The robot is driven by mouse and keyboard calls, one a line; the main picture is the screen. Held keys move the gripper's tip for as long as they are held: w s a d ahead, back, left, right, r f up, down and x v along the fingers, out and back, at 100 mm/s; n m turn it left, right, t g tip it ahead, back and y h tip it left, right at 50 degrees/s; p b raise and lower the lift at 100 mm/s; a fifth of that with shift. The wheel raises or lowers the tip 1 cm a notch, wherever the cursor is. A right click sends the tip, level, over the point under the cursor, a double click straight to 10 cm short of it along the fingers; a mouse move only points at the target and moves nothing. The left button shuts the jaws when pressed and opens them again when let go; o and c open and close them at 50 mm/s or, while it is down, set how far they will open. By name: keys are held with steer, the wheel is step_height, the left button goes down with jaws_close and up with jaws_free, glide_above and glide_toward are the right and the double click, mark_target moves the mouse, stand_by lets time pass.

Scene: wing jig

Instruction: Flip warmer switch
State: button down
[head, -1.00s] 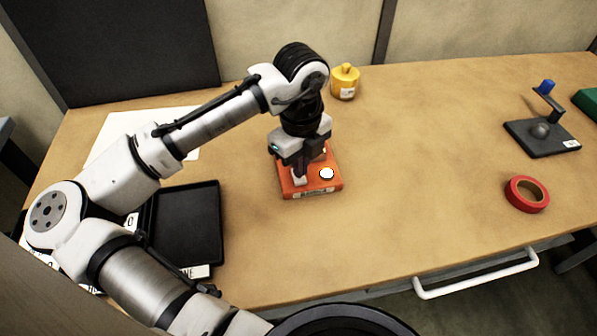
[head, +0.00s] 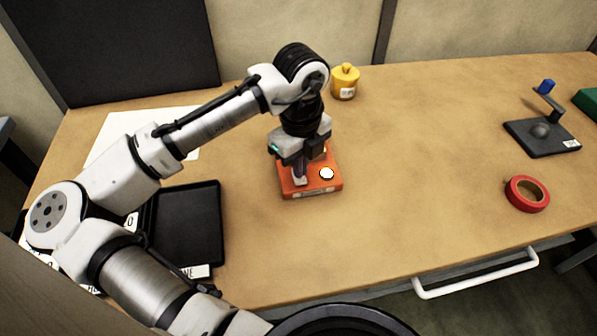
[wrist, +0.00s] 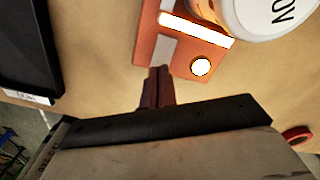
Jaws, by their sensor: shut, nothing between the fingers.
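The warmer is an orange box (head: 329,184) on the table, with a round white glowing disc (head: 327,173) on its top at the right. In the wrist view the orange box (wrist: 148,40) shows a grey strip, a bright white bar (wrist: 197,30) and the glowing disc (wrist: 201,67). My gripper (head: 300,181) is shut and empty, pointing down over the left front part of the box. In the wrist view its fingertips (wrist: 158,72) are at the near end of the grey strip. I cannot tell whether they touch it. The switch itself is not clearly visible.
A white round container with black lettering (wrist: 270,12) is close by in the wrist view. A black tray (head: 187,225) lies left, a yellow container (head: 344,82) behind, and red tape (head: 527,194) and a dark stand (head: 542,136) right. The table between is clear.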

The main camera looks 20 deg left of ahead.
steer(key=shift+f+b, duration=0.65)
steer(key=shift+f, duration=0.3)
stand_by(0.3)
steer(key=shift+r, duration=0.15)
step_height(320, 180, up, 7)
steer(key=p, duration=0.6)
stand_by(0.6)
